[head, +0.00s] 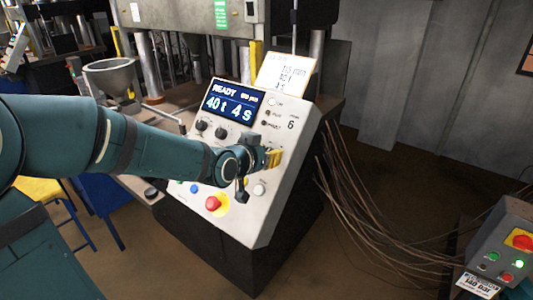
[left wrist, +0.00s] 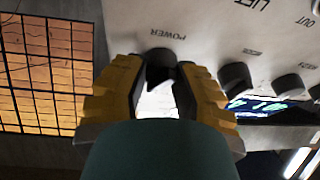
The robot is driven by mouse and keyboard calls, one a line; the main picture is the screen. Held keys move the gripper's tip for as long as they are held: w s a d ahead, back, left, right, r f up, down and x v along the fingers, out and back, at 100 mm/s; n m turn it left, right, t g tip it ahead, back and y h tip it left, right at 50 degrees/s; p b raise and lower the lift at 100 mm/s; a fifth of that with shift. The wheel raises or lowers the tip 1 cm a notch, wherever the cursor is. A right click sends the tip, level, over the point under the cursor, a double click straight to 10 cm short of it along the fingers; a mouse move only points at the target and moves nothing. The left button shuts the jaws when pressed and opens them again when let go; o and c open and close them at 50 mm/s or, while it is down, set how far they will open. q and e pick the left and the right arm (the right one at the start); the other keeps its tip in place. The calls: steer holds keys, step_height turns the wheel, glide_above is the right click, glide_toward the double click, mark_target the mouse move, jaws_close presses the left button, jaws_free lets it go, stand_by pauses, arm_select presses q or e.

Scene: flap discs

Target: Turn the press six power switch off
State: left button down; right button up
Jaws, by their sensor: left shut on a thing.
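The control panel (head: 222,160) of press 6 is a tilted white box with a lit blue display (head: 230,105) reading READY, 40 t, 4 s. My left gripper (head: 274,157) is at the right side of the panel, its yellow fingers against the face. In the left wrist view a black knob, the power switch (left wrist: 162,58), sits under the upside-down word POWER. The gripper's fingers (left wrist: 163,75) are on both sides of this knob, shut on it. In the head view the arm and gripper hide the switch. Which way its pointer stands cannot be told. My right gripper is in no view.
Other black knobs (left wrist: 236,77) sit beside the switch. A red emergency button (head: 213,203) and coloured push buttons are low on the panel. Cables (head: 355,205) hang at its right. A second control box (head: 508,245) stands at lower right. A grey funnel (head: 109,75) is behind my arm.

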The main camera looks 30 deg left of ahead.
arm_select(q)
steer(key=shift+r, duration=0.1)
steer(key=n+y+p, duration=0.1)
steer(key=n+p, duration=0.1)
steer(key=n, duration=0.1)
steer(key=shift+r+n, duration=0.1)
steer(key=shift+n, duration=0.3)
steer(key=n+y+p, duration=0.1)
steer(key=n, duration=0.2)
steer(key=shift+g+p, duration=0.3)
steer(key=shift+g, duration=0.1)
steer(key=n, duration=0.3)
steer(key=shift+w+g+y, duration=0.1)
steer(key=shift+g+y, duration=0.3)
steer(key=shift+n+g, duration=0.3)
steer(key=shift+n, duration=1.3)
